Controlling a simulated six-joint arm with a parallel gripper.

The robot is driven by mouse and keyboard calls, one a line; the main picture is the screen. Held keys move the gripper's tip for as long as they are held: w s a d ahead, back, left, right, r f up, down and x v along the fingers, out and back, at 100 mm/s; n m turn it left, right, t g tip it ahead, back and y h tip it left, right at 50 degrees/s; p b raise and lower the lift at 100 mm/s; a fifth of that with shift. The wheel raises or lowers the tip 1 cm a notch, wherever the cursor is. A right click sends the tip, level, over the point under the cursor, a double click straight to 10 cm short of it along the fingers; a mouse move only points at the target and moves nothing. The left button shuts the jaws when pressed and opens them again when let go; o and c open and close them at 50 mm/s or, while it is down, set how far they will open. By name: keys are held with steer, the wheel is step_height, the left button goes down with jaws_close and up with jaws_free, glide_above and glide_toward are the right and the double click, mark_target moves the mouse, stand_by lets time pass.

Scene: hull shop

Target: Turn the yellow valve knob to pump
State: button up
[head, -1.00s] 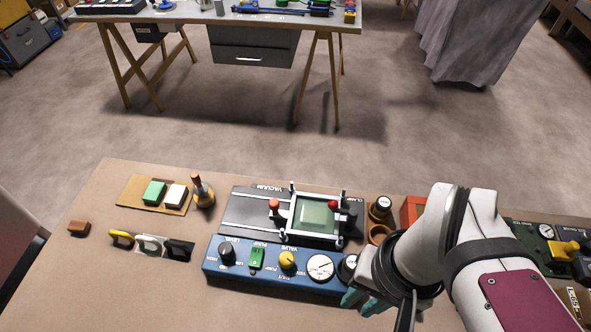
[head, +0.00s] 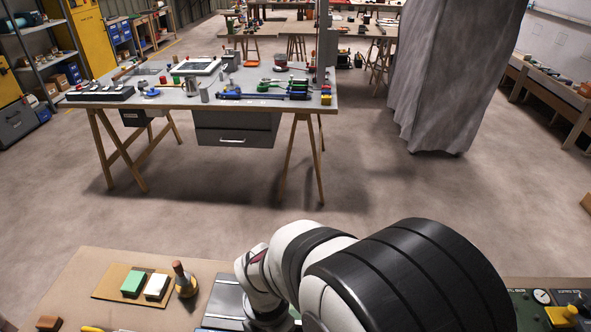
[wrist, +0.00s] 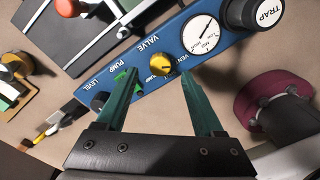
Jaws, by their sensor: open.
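The yellow valve knob (wrist: 160,65) sits on the blue control panel (wrist: 178,32) in the wrist view, below the word VALVE. A VENT label lies to its right and a partly covered label at its lower left. The direction of its pointer is hard to read. My gripper (wrist: 160,80) is open, with its green fingers on either side of the knob in the picture. I cannot tell whether they touch it or are still above the panel. In the head view my arm hides the knob and my gripper.
A green switch (wrist: 127,75) is partly behind my left finger. A maroon round part (wrist: 275,105) is at right.

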step_height(320, 180, down, 4)
steer(key=shift+f, duration=0.25)
steer(key=shift+c, duration=0.2)
jaws_close()
